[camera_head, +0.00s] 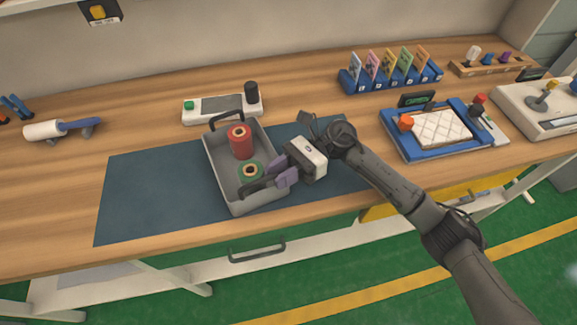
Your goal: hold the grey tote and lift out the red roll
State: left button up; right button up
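The grey tote (213,172) is an open box with dark handles at its far and near ends, on a dark blue mat. The red roll (240,143) stands upright inside, toward the far end. A green roll (250,172) is in the near part of the tote. My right gripper (277,180) reaches in from the right, its purple-padded fingers at the tote's near right side by the near handle. Whether the fingers touch or grip the handle is unclear. My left gripper is not in view.
Behind the tote is a white device (222,106) with a green button. A blue card rack (390,77) and a blue tray (395,146) with a white quilted pad are to the right. A white roller (43,131) lies left. The mat's left part (150,195) is clear.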

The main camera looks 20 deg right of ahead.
jog(key=shift+a, duration=0.15)
grip_shut()
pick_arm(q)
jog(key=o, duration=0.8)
